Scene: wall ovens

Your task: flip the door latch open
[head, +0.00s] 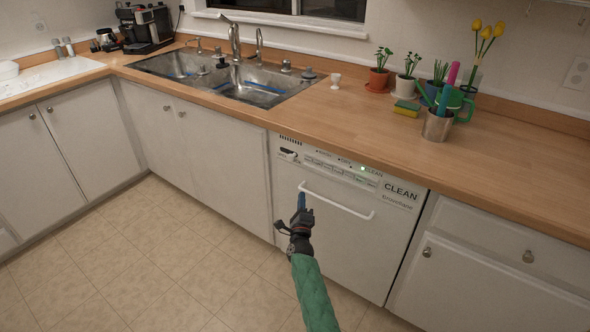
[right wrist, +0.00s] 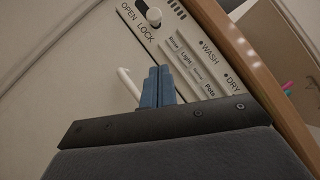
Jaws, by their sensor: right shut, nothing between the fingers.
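The dishwasher (head: 340,240) is white with a control panel along its top. Its door latch (head: 288,153) sits at the panel's left end. In the right wrist view the latch (right wrist: 154,17) is a white knob by a dark slot, near the words OPEN and LOCK. I cannot tell its exact setting. My right gripper (head: 301,201) is shut and empty, in front of the door below the latch, near the left end of the white bar handle (head: 345,207). In the right wrist view its blue fingers (right wrist: 158,86) are together, apart from the latch. My left gripper is not in view.
The wooden counter (head: 400,160) overhangs the panel. A metal cup of pens (head: 437,126), a sponge (head: 407,108) and potted plants stand on it. A sink (head: 260,92) is at the back left. White cabinets flank the dishwasher. The tiled floor (head: 170,250) is clear.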

